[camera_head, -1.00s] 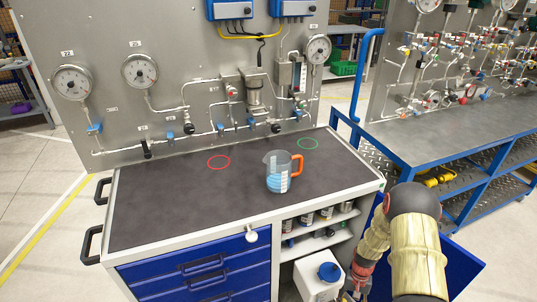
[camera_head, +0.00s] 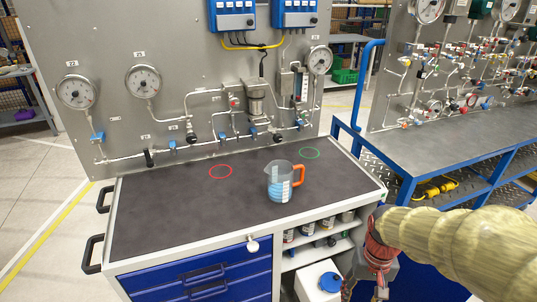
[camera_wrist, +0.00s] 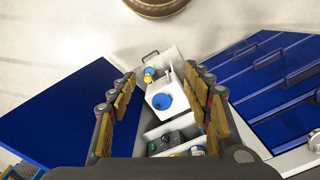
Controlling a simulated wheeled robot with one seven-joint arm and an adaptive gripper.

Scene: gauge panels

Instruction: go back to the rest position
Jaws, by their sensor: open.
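My gripper (camera_wrist: 163,103) is open in the wrist view, its two padded fingers apart with nothing held between them. Below and beyond the fingers, the wrist view shows a white container with a blue cap (camera_wrist: 162,101). In the head view my gripper (camera_head: 382,290) is low at the right of the workbench, partly cut off by the bottom edge. My arm reaches in from the right edge there.
A measuring jug with an orange handle (camera_head: 281,183) stands on the workbench top (camera_head: 165,205), near a red ring (camera_head: 220,171) and a green ring (camera_head: 310,153). The gauge panel (camera_head: 200,60) rises behind. An open blue cabinet door (camera_wrist: 68,110) lies left in the wrist view.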

